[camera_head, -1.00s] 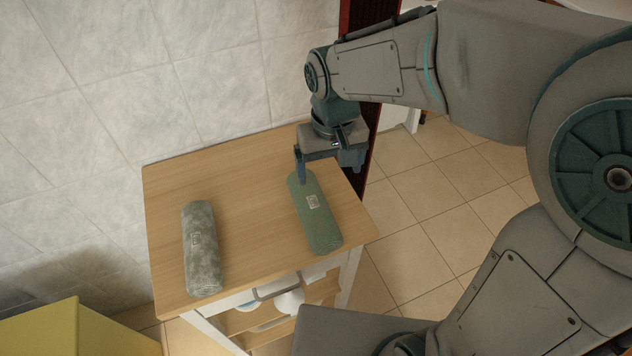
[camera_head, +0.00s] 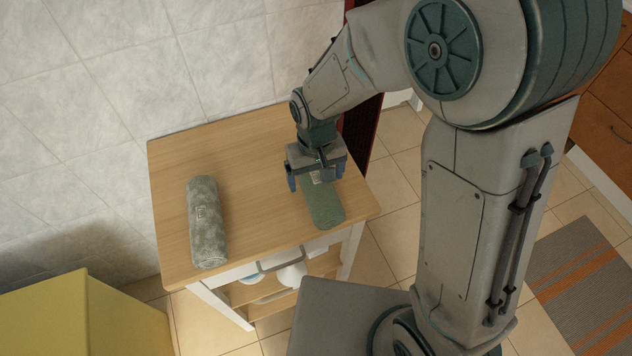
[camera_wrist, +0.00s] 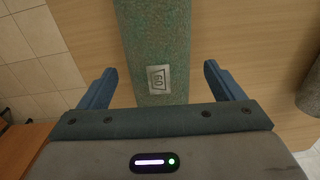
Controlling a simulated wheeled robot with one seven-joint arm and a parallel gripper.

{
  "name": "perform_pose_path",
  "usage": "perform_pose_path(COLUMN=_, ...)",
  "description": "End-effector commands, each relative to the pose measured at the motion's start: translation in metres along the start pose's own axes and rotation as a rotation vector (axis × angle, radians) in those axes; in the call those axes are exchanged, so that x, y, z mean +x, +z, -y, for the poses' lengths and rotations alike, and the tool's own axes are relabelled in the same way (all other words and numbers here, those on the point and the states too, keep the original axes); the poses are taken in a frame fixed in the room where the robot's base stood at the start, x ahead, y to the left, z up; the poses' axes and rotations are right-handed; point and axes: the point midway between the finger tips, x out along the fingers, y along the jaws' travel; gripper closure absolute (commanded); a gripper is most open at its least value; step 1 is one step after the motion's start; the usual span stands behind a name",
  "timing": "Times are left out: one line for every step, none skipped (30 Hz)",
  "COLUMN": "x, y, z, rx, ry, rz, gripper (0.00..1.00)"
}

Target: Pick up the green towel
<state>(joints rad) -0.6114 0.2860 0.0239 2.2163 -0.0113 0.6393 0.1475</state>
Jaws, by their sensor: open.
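The green towel (camera_head: 324,204) is a rolled cylinder with a small light label, lying on the wooden table near its right edge. My gripper (camera_head: 315,181) is over the towel's far part and hides some of it in the head view. In the wrist view, the green towel (camera_wrist: 155,45) runs from the top edge down between the two blue fingers of my gripper (camera_wrist: 163,82). The fingers are spread with a gap on each side of the towel. The gripper is open and holds nothing.
A grey rolled towel (camera_head: 207,222) lies to the left on the wooden table (camera_head: 255,215), with bare wood between the two rolls. A tiled wall (camera_head: 130,70) stands behind. A yellow box-like piece (camera_head: 95,318) is at lower left. White items sit on the shelf below.

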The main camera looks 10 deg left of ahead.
Motion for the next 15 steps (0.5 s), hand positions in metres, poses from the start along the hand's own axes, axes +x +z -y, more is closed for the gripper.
perform_pose_path(x=0.006, y=0.001, z=-0.001, rx=0.0, ry=0.001, rz=0.005, gripper=0.12)
perform_pose_path(x=0.011, y=0.001, z=-0.001, rx=0.0, ry=0.001, rz=0.006, gripper=0.12)
perform_pose_path(x=0.016, y=0.001, z=-0.001, rx=0.001, ry=0.001, rz=0.004, gripper=0.12)
perform_pose_path(x=0.02, y=0.001, z=-0.001, rx=0.001, ry=0.0, rz=0.004, gripper=0.12)
perform_pose_path(x=0.023, y=0.0, z=-0.001, rx=0.001, ry=0.0, rz=0.003, gripper=0.12)
perform_pose_path(x=0.026, y=0.0, z=-0.001, rx=0.001, ry=0.0, rz=0.002, gripper=0.12)
perform_pose_path(x=0.028, y=0.0, z=-0.001, rx=0.001, ry=0.0, rz=0.001, gripper=0.12)
perform_pose_path(x=0.03, y=0.0, z=-0.001, rx=0.001, ry=0.0, rz=0.001, gripper=0.12)
perform_pose_path(x=0.031, y=0.0, z=-0.001, rx=0.001, ry=0.0, rz=0.0, gripper=0.12)
perform_pose_path(x=0.032, y=0.0, z=-0.001, rx=0.001, ry=-0.001, rz=-0.001, gripper=0.12)
perform_pose_path(x=0.032, y=0.0, z=-0.001, rx=0.001, ry=-0.001, rz=-0.001, gripper=0.12)
perform_pose_path(x=0.032, y=0.0, z=-0.001, rx=0.001, ry=-0.001, rz=-0.001, gripper=0.12)
perform_pose_path(x=0.032, y=0.0, z=-0.001, rx=0.001, ry=-0.001, rz=-0.002, gripper=0.12)
perform_pose_path(x=0.032, y=0.0, z=-0.001, rx=0.001, ry=-0.001, rz=-0.002, gripper=0.12)
perform_pose_path(x=0.032, y=0.0, z=-0.001, rx=0.001, ry=-0.001, rz=-0.001, gripper=0.12)
